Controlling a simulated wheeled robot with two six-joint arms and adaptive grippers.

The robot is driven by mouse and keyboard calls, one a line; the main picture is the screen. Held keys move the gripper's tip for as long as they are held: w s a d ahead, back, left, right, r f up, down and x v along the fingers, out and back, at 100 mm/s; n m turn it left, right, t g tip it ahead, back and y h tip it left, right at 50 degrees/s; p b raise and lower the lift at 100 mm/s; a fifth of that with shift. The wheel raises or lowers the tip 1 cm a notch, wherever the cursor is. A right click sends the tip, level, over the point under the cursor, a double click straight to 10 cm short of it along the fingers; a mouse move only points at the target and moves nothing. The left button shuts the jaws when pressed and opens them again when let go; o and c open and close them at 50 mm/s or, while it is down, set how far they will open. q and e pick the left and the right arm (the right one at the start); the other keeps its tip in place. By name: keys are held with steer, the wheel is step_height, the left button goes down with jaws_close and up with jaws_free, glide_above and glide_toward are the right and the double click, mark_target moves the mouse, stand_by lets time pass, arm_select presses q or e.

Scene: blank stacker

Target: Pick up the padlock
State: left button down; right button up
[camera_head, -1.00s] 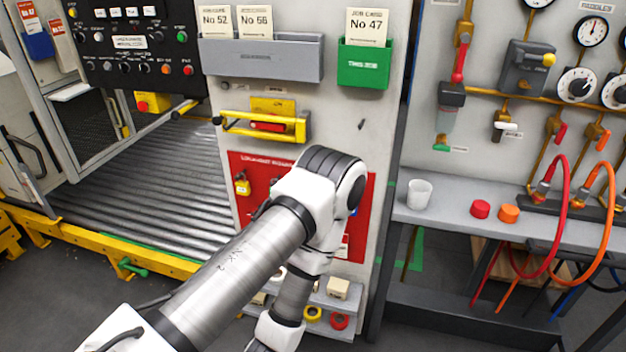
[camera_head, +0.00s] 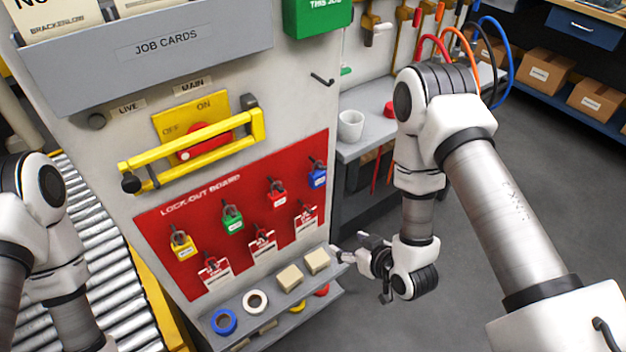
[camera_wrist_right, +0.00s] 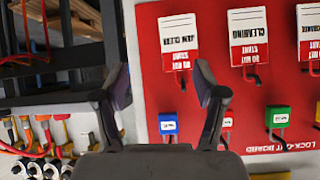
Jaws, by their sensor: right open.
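Several padlocks hang on the red lock-out board (camera_head: 208,266): yellow (camera_head: 182,245), green (camera_head: 232,218), red (camera_head: 277,193) and blue (camera_head: 317,175). The task does not say which one. My right gripper (camera_head: 362,268) is right of the board's lower right corner, beside the small shelf. In the right wrist view, my right gripper (camera_wrist_right: 161,85) has its fingers spread with nothing between them. That view shows the board upside down, with the blue padlock (camera_wrist_right: 168,122), red padlock (camera_wrist_right: 227,122) and green padlock (camera_wrist_right: 278,118) beyond the fingers. My left arm shows at the left edge; its gripper is hidden.
White tags (camera_head: 263,246) hang below the padlocks. A shelf (camera_head: 290,318) under the board holds tape rolls (camera_head: 223,321) and beige blocks (camera_head: 290,277). A yellow switch bar (camera_head: 190,148) juts out above. A white cup (camera_head: 350,126) stands on the grey bench behind.

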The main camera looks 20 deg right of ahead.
mark_target(320, 176)
steer(key=w+r+t+y, duration=0.1)
steer(key=w+r+t, duration=0.1)
steer(key=r, duration=0.1)
steer(key=w+a+r+n+t+y, duration=0.1)
steer(key=w+r+t, duration=0.1)
steer(key=w+r, duration=0.1)
steer(key=w+r+t+y, duration=0.1)
steer(key=w+r+t, duration=0.1)
steer(key=r, duration=0.3)
steer(key=shift+w+a+r+n, duration=0.15)
steer(key=shift+w+r+n, duration=0.1)
steer(key=shift+w+n, duration=0.05)
steer(key=x, duration=0.4)
steer(key=p+x, duration=0.1)
steer(key=x, duration=0.1)
steer(key=shift+w+a+r, duration=0.1)
steer(key=shift+a+r, duration=0.05)
steer(key=shift+a, duration=0.2)
steer(key=shift+w, duration=0.35)
steer(key=c, duration=1.3)
